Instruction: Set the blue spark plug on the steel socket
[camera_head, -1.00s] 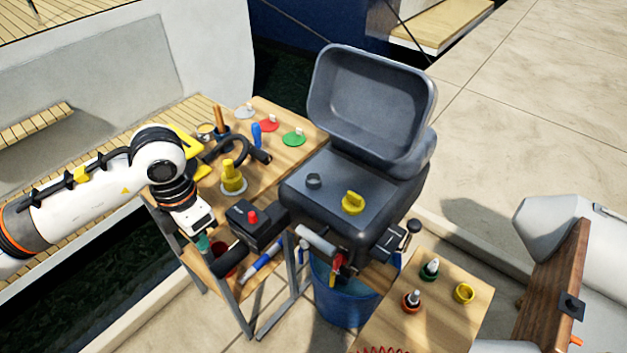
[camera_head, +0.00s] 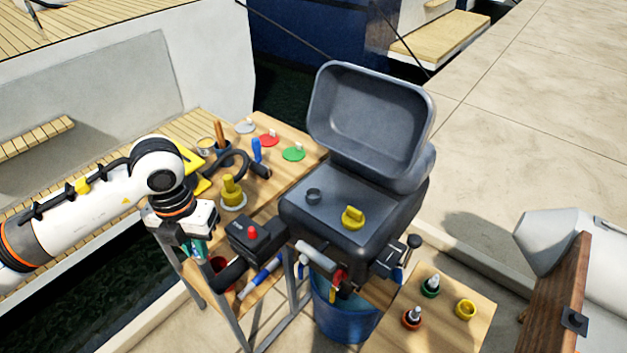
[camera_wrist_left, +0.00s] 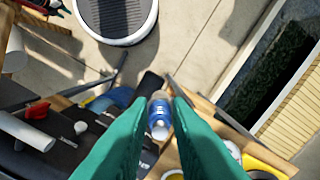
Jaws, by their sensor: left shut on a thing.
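My left gripper (camera_head: 196,250) has green fingers pointing down at the near left end of the wooden side table. In the left wrist view its fingers are shut on the blue spark plug (camera_wrist_left: 159,118), which shows a blue body with a pale end. A small grey ring-shaped socket (camera_head: 314,196), which looks like the steel socket, stands open and empty on the dark box's flat top, to the right of my gripper. My right gripper is not in view.
A black box with a red button (camera_head: 251,234) lies between my gripper and the socket. A blue bucket (camera_head: 346,320) stands below. A right table (camera_head: 450,335) holds plugs and a yellow cup.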

